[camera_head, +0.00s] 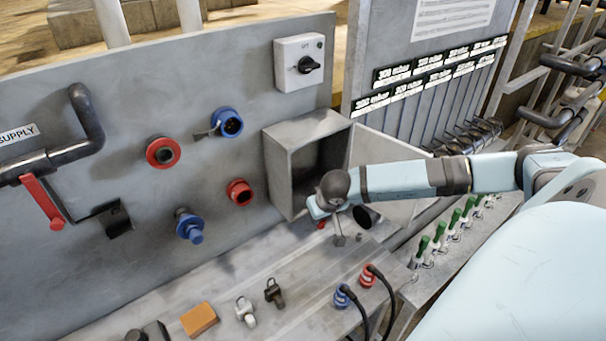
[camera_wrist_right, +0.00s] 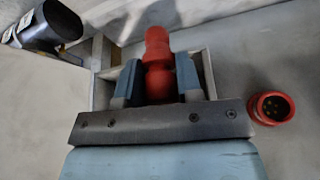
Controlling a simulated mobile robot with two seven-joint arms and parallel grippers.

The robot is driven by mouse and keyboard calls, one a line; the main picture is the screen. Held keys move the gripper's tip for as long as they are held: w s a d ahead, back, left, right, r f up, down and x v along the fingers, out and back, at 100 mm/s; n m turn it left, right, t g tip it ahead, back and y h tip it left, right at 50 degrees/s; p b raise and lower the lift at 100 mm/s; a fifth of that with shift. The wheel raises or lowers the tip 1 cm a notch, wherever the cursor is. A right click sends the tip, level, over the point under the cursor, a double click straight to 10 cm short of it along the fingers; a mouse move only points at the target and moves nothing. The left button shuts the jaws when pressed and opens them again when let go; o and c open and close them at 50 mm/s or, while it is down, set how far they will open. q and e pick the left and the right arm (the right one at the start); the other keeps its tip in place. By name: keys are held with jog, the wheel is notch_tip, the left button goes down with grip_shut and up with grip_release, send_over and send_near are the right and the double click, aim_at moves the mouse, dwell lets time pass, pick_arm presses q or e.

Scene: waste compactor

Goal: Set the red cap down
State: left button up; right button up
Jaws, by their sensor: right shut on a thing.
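My right gripper (camera_head: 322,214) is in front of the open grey box, low over the ledge. In the right wrist view, its two blue-grey fingers (camera_wrist_right: 158,64) are closed on the red cap (camera_wrist_right: 157,50), one on each side. Only a small red part of the cap (camera_head: 321,225) shows below the gripper in the head view. I cannot tell whether the cap touches the surface under it. The left gripper is not in view.
The open grey box (camera_head: 283,183) stands behind the gripper, and a black cup (camera_head: 367,216) beside it. Red (camera_head: 240,192) and blue (camera_head: 228,123) sockets are on the panel.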

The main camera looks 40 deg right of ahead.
jog(key=w+d, duration=0.1)
jog(key=w, duration=0.2)
jog(key=w+d, duration=0.1)
jog(key=w, duration=0.3)
jog(key=w+d, duration=0.1)
jog(key=w, duration=0.2)
jog(key=shift+w+d, duration=0.1)
jog(key=shift+w, duration=0.15)
jog(key=shift+f+p, duration=0.3)
jog(key=shift+f, duration=0.1)
jog(key=shift+s, duration=0.1)
jog(key=shift+f+b, duration=0.1)
jog(key=shift+b, duration=0.2)
jog(key=o, duration=0.9)
jog(key=shift+r, duration=0.35)
pick_arm(q)
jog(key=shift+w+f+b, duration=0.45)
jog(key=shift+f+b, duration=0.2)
jog(key=shift+b, duration=0.25)
pick_arm(e)
jog(key=v, duration=0.7)
